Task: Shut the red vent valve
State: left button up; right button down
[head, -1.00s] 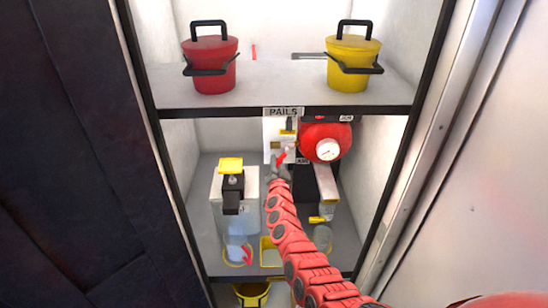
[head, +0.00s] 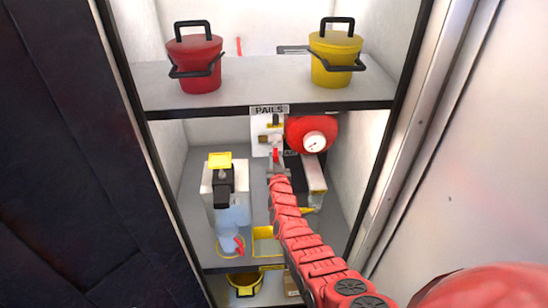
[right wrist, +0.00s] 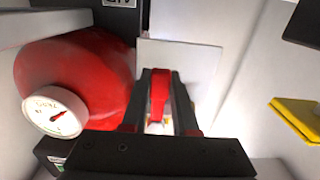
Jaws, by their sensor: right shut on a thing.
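The red vent valve handle (head: 275,155) is in front of a white panel (head: 262,148) on the middle shelf, left of the red tank. My right gripper (head: 277,169) reaches it from below and is shut on it. In the right wrist view the red handle (right wrist: 159,90) is between the two dark fingers of my right gripper (right wrist: 159,95). Brass and yellow parts behind it are mostly hidden by the fingers. My left gripper is not in view.
The red tank (head: 309,132) with a white gauge (head: 314,142) is close on the right. A red pail (head: 194,60) and a yellow pail (head: 336,55) stand on the shelf above. A yellow tray (head: 266,242) lies below.

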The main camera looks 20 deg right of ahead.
dwell(0.4)
jog(key=c, duration=0.7)
grip_release()
jog(key=shift+s, duration=0.1)
jog(key=shift+s+a+p, duration=0.15)
jog(key=shift+s+p, duration=0.25)
jog(key=v, duration=1.6)
jog(key=shift+s, duration=0.2)
